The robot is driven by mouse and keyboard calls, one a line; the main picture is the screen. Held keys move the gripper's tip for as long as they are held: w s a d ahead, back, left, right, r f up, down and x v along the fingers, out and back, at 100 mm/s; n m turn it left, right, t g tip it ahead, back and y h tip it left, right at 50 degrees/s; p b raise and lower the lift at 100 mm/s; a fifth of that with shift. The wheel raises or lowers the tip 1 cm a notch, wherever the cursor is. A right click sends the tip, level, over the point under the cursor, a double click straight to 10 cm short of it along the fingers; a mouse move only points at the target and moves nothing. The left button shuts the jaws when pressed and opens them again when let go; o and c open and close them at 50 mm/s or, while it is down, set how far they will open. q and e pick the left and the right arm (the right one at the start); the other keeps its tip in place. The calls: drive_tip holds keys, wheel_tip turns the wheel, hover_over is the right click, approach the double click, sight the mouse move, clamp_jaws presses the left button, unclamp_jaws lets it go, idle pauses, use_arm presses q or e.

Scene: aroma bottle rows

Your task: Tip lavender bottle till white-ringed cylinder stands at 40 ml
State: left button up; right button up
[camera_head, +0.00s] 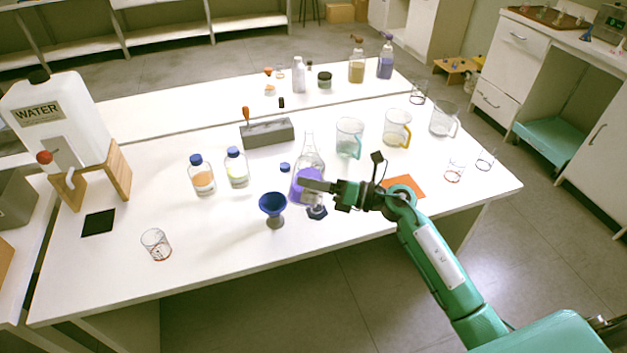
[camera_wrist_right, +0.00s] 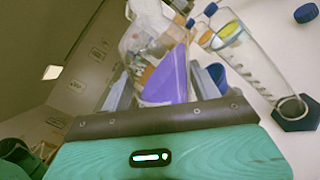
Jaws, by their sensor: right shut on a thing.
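The lavender bottle is a clear, narrow-necked flask (camera_head: 312,154) with purple liquid low in it, near the middle of the front table. Its purple liquid (camera_wrist_right: 172,82) also shows in the right wrist view, between the fingers. My right gripper (camera_head: 318,186) is shut on this bottle, which looks close to upright. A clear graduated cylinder (camera_wrist_right: 256,66) with a dark hexagonal base (camera_wrist_right: 293,113) stands beside it. In the head view that base (camera_head: 317,212) shows just below the gripper, which hides much of the cylinder. Its ring colour and liquid level cannot be told. My left gripper is not in view.
A blue funnel (camera_head: 272,204) stands left of the gripper. Two blue-capped bottles (camera_head: 202,178) (camera_head: 237,170) are further left. Jugs (camera_head: 349,138) (camera_head: 396,128) stand behind to the right. An orange mat (camera_head: 405,186) lies right. The table's front left is mostly clear.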

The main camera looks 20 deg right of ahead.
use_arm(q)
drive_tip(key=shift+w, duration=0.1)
use_arm(e)
drive_tip(key=shift+f, duration=0.1)
drive_tip(key=shift+m, duration=0.3)
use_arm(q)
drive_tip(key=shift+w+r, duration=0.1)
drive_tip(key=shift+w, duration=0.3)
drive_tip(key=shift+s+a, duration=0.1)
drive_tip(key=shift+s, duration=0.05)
use_arm(e)
drive_tip(key=shift+a+p, duration=0.1)
drive_tip(key=shift+p, duration=0.4)
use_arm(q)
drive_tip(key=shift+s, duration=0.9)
use_arm(e)
drive_tip(key=shift+s, duration=0.1)
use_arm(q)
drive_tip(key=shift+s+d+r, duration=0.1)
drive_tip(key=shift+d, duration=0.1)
use_arm(e)
drive_tip(key=shift+m, duration=0.3)
